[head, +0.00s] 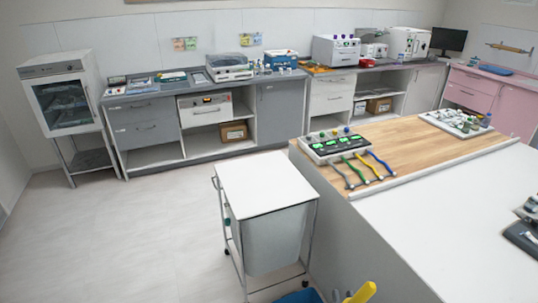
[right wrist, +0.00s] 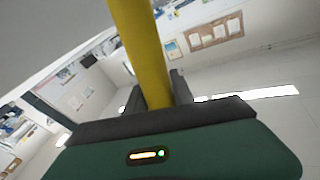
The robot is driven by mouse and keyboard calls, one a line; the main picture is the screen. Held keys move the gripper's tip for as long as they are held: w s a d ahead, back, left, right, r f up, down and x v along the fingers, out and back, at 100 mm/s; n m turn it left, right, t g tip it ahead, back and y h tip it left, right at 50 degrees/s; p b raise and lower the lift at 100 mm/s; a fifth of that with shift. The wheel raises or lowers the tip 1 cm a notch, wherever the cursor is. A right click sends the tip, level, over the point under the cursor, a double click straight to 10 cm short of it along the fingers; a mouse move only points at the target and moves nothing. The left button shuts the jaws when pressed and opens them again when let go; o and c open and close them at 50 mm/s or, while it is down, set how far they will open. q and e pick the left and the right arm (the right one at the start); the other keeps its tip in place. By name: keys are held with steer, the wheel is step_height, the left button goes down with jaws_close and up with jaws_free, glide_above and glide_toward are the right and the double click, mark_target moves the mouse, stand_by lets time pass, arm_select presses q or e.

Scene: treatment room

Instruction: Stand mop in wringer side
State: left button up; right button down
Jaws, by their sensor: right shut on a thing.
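My right gripper (right wrist: 157,95) shows in the right wrist view, its dark fingers closed around a yellow pole (right wrist: 143,45), which I take to be the mop handle. The pole runs up past the top of that view; its lower part is hidden behind my gripper body. At the bottom edge of the head view, a blue piece (head: 300,297) and a yellow rounded bar (head: 361,293) are mostly cut off. They may belong to the mop bucket and wringer; I cannot tell. No mop head is visible. My left gripper is not in view.
A white-topped wheeled cart (head: 264,183) stands just beyond the blue piece. A large counter with a wooden top (head: 395,150) fills the right, bearing a device with coloured leads (head: 345,147). Cabinets (head: 142,130) line the back wall. Open floor (head: 120,230) lies at left.

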steer(key=s+f, duration=0.1)
steer(key=s, duration=0.5)
steer(key=shift+a+f, duration=0.25)
steer(key=shift+f, duration=0.05)
steer(key=shift+d, duration=0.15)
steer(key=shift+s, duration=0.1)
